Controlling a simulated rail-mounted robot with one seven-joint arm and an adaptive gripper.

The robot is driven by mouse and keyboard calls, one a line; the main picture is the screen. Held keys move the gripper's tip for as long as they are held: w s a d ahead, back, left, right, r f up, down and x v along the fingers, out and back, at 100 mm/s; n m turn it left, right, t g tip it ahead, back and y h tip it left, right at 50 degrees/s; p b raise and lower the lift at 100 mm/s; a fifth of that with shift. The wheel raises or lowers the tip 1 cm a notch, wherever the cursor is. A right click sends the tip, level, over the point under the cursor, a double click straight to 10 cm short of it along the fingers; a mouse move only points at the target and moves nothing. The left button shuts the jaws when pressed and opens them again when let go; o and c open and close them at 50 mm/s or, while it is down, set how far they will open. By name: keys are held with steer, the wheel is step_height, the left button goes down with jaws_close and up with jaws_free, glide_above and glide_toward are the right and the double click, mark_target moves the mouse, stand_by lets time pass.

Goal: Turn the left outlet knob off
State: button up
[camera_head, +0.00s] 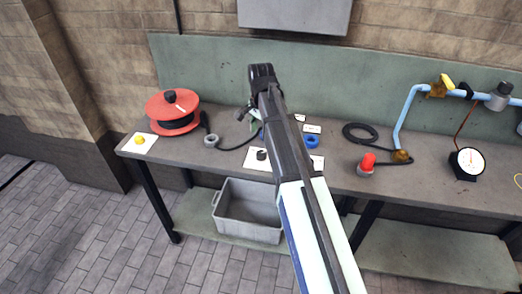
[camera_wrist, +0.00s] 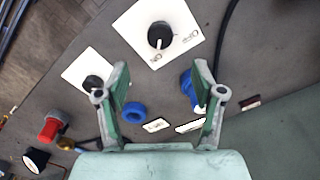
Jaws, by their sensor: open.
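The left outlet knob is a black round knob with a white pointer mark, on a white plate with small printed symbols. It shows left of my arm in the head view (camera_head: 262,155) and top centre in the wrist view (camera_wrist: 160,36). A second black knob (camera_wrist: 92,82) on its own white plate lies further left in the wrist view; my arm mostly hides it in the head view. My gripper (camera_wrist: 160,82) is open, with empty space between its green-padded fingers. The left knob is ahead of the fingertips in the picture, apart from them.
Blue ring-shaped parts stand behind the plates, one (camera_wrist: 134,112) between the fingers and one (camera_wrist: 190,85) beside the right finger. A red knob (camera_head: 368,160), a gauge (camera_head: 468,162) and a hose reel (camera_head: 172,110) stand on the bench. A grey crate (camera_head: 247,210) sits below.

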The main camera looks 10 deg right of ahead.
mark_target(261, 153)
step_height(261, 153, down, 10)
steer(key=shift+f+p, duration=0.1)
steer(key=shift+p, duration=0.95)
steer(key=c, duration=1.1)
